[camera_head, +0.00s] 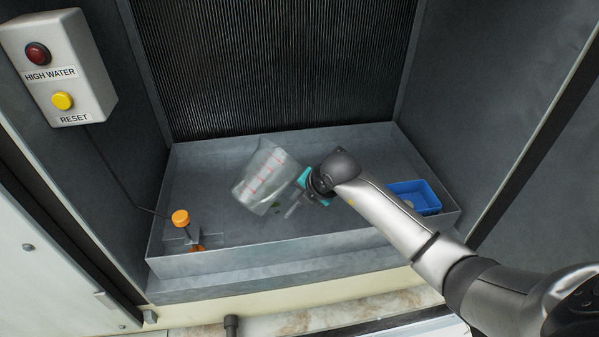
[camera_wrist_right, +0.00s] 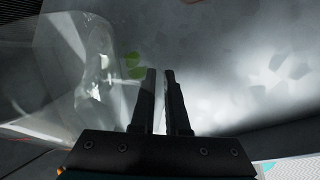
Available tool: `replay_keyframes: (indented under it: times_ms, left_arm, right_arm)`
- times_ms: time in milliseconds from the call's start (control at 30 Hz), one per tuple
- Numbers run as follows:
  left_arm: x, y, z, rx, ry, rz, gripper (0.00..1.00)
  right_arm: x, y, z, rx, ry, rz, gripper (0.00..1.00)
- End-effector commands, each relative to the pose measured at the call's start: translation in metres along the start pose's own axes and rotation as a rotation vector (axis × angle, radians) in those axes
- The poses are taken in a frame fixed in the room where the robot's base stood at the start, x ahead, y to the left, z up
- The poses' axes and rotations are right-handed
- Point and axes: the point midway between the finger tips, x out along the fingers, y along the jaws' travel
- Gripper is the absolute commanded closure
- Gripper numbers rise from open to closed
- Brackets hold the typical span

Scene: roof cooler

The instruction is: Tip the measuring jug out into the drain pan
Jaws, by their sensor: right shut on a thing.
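The clear measuring jug (camera_head: 262,178) with red marks is over the drain pan (camera_head: 240,252), strongly tilted. My right gripper (camera_head: 302,190) is beside it on its right, shut on it, probably by the handle, which is hard to make out. In the right wrist view the jug's clear wall (camera_wrist_right: 60,75) fills the left side, beside the nearly closed fingers (camera_wrist_right: 162,75). I cannot tell whether liquid is in the jug. The drain pan is a grey, shallow tray, and its floor also shows in the right wrist view (camera_wrist_right: 230,45). My left gripper is not in view.
An orange-capped float device (camera_head: 180,218) stands in the pan's front left. A blue basket (camera_head: 415,194) sits at the right end. Green leaf bits (camera_head: 275,208) lie below the jug. A dark finned coil (camera_head: 280,65) stands behind; a button box (camera_head: 60,70) is on the left wall.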

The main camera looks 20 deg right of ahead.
Motion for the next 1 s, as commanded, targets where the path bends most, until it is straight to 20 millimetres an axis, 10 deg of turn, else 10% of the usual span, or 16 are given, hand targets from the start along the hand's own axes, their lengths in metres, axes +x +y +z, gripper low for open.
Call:
replay_keyframes:
  times_ms: [1000]
  left_arm:
    - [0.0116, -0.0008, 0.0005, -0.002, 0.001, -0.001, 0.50]
  right_arm:
    - [0.0012, 0.0050, -0.0065, 0.068, 0.114, 0.043, 1.00]
